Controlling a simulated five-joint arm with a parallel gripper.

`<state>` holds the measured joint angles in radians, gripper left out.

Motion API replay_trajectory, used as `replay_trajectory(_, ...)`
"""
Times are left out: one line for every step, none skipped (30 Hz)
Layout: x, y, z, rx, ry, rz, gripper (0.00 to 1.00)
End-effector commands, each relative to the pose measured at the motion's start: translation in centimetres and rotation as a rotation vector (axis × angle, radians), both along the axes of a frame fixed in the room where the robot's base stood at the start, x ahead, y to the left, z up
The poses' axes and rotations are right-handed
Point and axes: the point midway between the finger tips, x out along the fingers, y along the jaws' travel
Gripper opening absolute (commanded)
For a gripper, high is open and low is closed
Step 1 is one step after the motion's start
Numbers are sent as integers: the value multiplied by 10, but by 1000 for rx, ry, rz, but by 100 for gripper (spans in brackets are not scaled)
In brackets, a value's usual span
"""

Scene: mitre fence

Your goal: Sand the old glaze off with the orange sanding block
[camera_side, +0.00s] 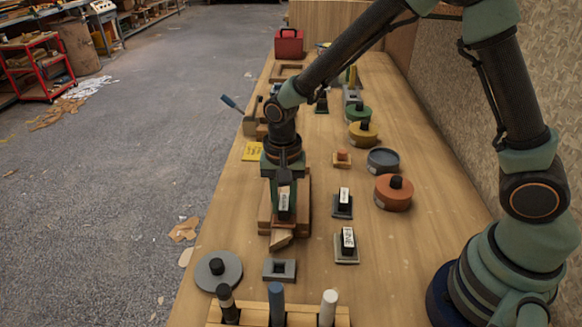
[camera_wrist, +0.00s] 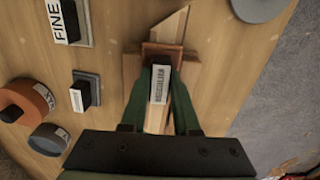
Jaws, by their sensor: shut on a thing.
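My gripper (camera_wrist: 163,88) is shut on a block with a white label, its label text too blurred to read; the block's orange-brown base (camera_wrist: 162,50) shows beyond the fingertips in the wrist view. I take it for the orange sanding block. In the side view my gripper (camera_side: 284,208) points down over the wooden fence (camera_side: 303,205). A pale wooden strip (camera_wrist: 172,26) with an angled end lies under the held block; its end also shows in the side view (camera_side: 280,239). Whether the base touches the strip is hidden. I cannot make out any glaze.
Black-handled labelled blocks stand to the right, one marked FINE (camera_side: 347,246), another (camera_side: 343,206) behind it. An orange round tin (camera_side: 393,194) and a blue-grey tin (camera_side: 383,160) stand further right. A grey disc (camera_side: 218,272), square grey holder (camera_side: 280,270) and wooden rack (camera_side: 247,315) are in front.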

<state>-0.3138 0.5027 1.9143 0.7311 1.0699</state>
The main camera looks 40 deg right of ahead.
Motion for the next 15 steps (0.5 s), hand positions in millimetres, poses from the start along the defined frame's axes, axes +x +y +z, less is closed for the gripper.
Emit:
replay_trajectory(0,1,1,1,-2,0,0)
replay_trajectory(0,1,1,1,-3,0,0)
replay_trajectory(1,0,1,1,-4,-1,0)
replay_trajectory(2,-1,1,1,-4,-2,0)
replay_trajectory(3,-2,0,1,-4,-2,0)
replay_trajectory(5,-4,0,2,-4,-2,0)
replay_trajectory(7,-5,0,2,-4,-2,0)
replay_trajectory(9,-7,0,2,-6,-2,0)
replay_trajectory(12,-9,0,2,-6,-3,0)
replay_trajectory(14,-12,0,2,-6,-4,0)
replay_trajectory(17,-14,-1,2,-6,-3,0)
replay_trajectory(20,-16,-1,2,-6,-3,0)
replay_trajectory(22,-18,-1,2,-6,-3,0)
replay_trajectory(24,-21,-1,2,-6,-4,0)
replay_trajectory(27,-23,-1,2,-6,-3,0)
